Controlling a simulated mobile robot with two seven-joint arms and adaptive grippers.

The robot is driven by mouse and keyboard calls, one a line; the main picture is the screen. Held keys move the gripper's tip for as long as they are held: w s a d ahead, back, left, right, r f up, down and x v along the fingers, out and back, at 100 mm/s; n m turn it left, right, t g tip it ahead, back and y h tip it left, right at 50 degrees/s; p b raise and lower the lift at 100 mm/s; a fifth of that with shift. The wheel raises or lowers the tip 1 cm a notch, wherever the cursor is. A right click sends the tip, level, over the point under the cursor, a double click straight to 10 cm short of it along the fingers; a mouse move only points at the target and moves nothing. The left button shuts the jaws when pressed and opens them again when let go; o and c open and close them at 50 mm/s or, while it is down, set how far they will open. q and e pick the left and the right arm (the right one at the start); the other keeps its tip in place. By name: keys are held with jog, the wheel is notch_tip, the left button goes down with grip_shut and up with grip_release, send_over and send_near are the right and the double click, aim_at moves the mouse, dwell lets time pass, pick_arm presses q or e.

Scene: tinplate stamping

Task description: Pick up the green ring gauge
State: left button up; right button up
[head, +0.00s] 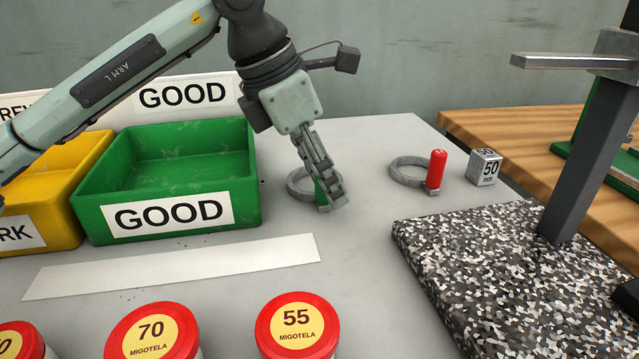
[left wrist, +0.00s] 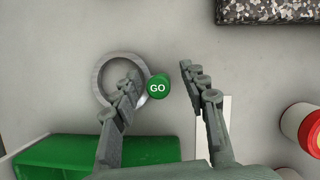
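The green ring gauge (head: 294,187) is a grey ring with a green handle, lying on the grey table right of the green bin. In the left wrist view, its ring (left wrist: 104,77) and round green handle top marked GO (left wrist: 157,87) show clearly. My left gripper (head: 332,197) points down at the handle and partly hides the gauge in the head view. In the left wrist view its fingers (left wrist: 160,72) are apart, with the handle top between them, closer to the left finger. That finger overlaps the ring in the picture; I cannot tell whether it touches. My right gripper is not in view.
A similar ring with a red handle (head: 436,169) and a grey 50 block (head: 484,168) stand to the right. The green GOOD bin (head: 250,205) is left of the gauge. A speckled stone plate (head: 480,270) lies front right; red-lidded jars (head: 297,325) stand in front.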

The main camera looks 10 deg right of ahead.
pick_arm(q)
jog(key=c, duration=0.5)
grip_shut()
jog(key=shift+r, duration=0.1)
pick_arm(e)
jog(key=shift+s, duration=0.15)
